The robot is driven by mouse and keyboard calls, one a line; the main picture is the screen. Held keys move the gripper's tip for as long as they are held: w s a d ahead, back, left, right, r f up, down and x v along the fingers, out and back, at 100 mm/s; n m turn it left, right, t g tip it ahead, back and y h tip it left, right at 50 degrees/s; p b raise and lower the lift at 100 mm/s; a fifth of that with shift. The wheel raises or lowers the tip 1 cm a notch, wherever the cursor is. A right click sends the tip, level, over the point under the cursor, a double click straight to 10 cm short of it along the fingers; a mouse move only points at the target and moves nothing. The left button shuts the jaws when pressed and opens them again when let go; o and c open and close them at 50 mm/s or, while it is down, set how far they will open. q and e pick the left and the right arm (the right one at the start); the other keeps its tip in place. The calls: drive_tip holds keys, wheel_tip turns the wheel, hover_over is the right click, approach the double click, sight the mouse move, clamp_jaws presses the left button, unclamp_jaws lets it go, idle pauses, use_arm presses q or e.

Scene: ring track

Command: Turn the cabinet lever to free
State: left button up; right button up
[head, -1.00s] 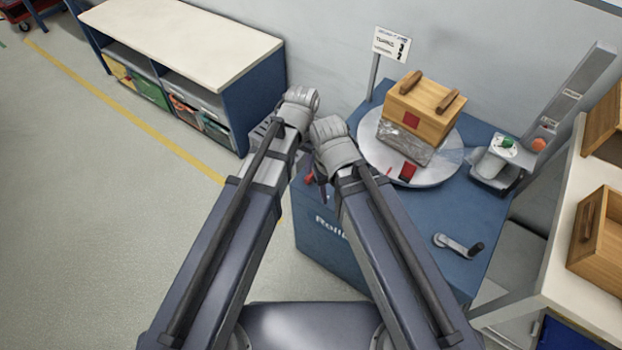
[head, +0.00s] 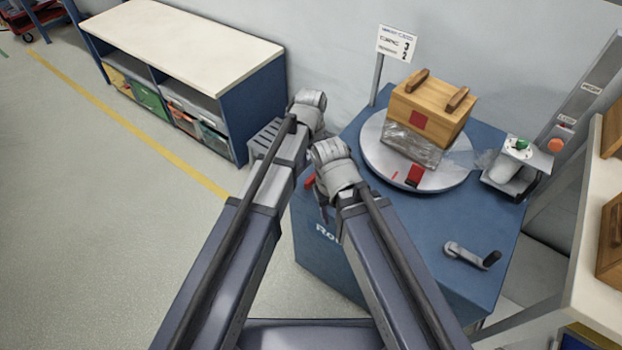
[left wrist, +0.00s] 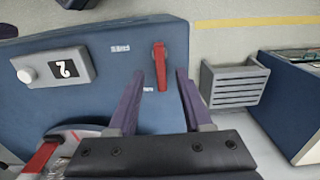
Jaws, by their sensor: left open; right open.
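The blue cabinet (head: 408,232) stands right of my arms. Its red lever (left wrist: 161,68) shows in the left wrist view on the blue face, its free end toward the bottom of the picture. Two small white labels sit near it, too small to read. My left gripper (left wrist: 158,73) is open, its two purple fingers on either side of the lever in that view. Whether they touch it I cannot tell. In the head view a bit of red (head: 310,181) shows beside my right wrist. My right gripper (head: 323,206) is open and partly hidden by its own arm.
A turntable (head: 379,157) on the cabinet carries a wooden crate (head: 434,109). A grey crank (head: 470,256) lies on the cabinet top. A grey panel with a knob (left wrist: 54,68) shows in the wrist view. A grey slatted box (left wrist: 235,82) and a low bench (head: 185,40) stand to the side.

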sight(311, 178)
use_arm(q)
wheel_tip(311, 178, down, 6)
drive_tip(key=b, duration=0.4)
drive_tip(key=shift+r+b, duration=0.2)
drive_tip(key=shift+b, duration=0.1)
clamp_jaws()
